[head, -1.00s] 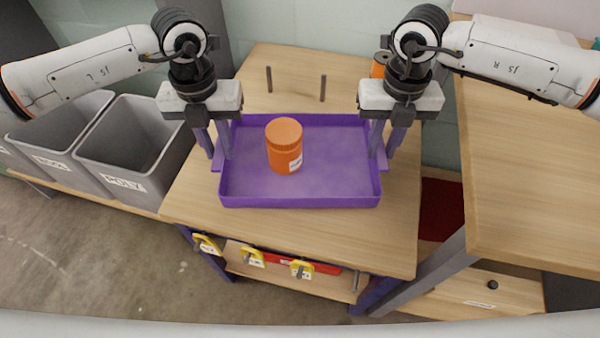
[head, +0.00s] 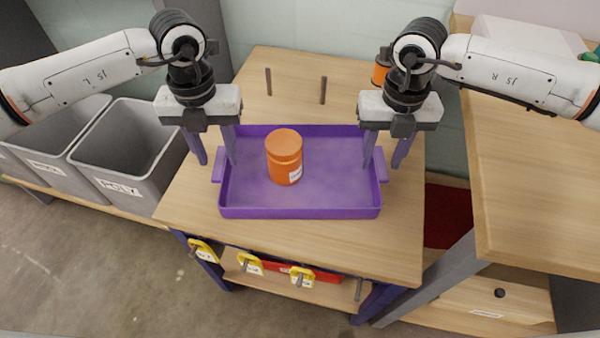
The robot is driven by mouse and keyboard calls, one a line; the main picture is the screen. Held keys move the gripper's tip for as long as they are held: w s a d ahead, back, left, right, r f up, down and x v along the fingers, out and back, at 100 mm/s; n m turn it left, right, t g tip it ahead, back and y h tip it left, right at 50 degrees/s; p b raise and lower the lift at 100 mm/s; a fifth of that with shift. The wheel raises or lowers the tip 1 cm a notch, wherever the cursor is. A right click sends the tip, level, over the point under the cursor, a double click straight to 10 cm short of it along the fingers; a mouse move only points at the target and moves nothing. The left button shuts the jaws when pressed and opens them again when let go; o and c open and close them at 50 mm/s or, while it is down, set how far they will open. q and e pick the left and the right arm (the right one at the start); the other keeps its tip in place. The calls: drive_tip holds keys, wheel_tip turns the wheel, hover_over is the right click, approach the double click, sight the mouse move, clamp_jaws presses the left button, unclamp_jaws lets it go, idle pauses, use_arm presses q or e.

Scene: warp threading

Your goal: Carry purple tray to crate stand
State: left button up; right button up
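The purple tray (head: 300,212) sits level on a wooden table (head: 290,245), with an orange lidded jar (head: 285,158) standing inside it. My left gripper (head: 217,164) is open, its fingertips on either side of the tray's left handle (head: 218,172) in the picture. My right gripper (head: 382,167) is open in the same way at the right handle (head: 381,172). Both handles show between the fingers with gaps, and I cannot tell how high the fingertips are above them. I cannot tell which surface is the crate stand.
Two upright pegs (head: 323,90) rise from the table behind the tray. Grey bins (head: 130,150), one labelled POLY, stand at the left. Another wooden table (head: 540,180) is at the right. Yellow-tagged hooks (head: 250,264) hang at the front. An orange item (head: 380,73) is behind my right gripper.

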drive_tip(key=shift+r, duration=0.2)
use_arm(q)
wheel_tip(320, 180, up, 11)
drive_tip(key=shift+f, duration=0.15)
use_arm(e)
wheel_tip(320, 180, up, 12)
drive_tip(key=shift+f, duration=0.15)
idle(0.5)
